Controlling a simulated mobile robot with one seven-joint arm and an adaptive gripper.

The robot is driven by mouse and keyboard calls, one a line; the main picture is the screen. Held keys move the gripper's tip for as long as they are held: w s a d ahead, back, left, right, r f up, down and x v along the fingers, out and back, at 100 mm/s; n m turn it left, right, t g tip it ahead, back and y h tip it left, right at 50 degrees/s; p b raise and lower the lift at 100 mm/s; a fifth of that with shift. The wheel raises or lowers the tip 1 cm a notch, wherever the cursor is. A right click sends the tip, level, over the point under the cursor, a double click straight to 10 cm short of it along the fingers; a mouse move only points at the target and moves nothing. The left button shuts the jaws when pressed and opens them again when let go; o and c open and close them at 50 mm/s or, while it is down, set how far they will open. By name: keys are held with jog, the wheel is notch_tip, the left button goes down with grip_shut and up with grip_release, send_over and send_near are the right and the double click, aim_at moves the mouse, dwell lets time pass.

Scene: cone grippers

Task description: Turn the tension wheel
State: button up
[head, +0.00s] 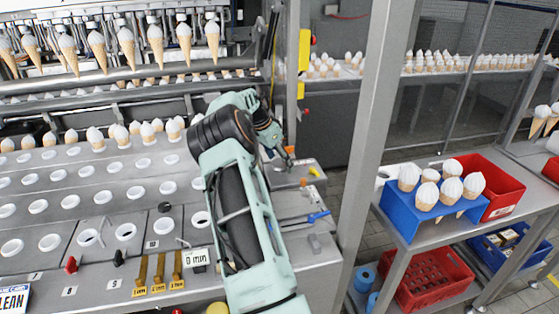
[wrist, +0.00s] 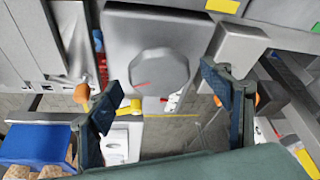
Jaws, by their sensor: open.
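A grey, many-sided wheel (wrist: 158,72) with a small red mark on its face shows in the wrist view, on a grey metal panel (wrist: 125,25); it looks like the tension wheel. My gripper (wrist: 165,98) is open and empty, one finger to the lower left of the wheel and the other to its right. I cannot tell how far the fingertips are from the wheel; no contact shows. In the head view my gripper (head: 287,152) is at the right end of the machine, and I cannot make out the wheel there.
The machine deck (head: 110,195) with its rows of holes and cones lies left of my arm. A grey post (head: 362,140) stands to the right. Beyond it, a blue holder (head: 410,215) with several cones and a red crate (head: 500,190) sit on a shelf. A yellow-tipped lever (head: 313,171) is near my gripper.

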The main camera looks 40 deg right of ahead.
jog(key=c, duration=1.1)
jog(key=shift+n+b, duration=0.3)
jog(key=shift+b, duration=0.1)
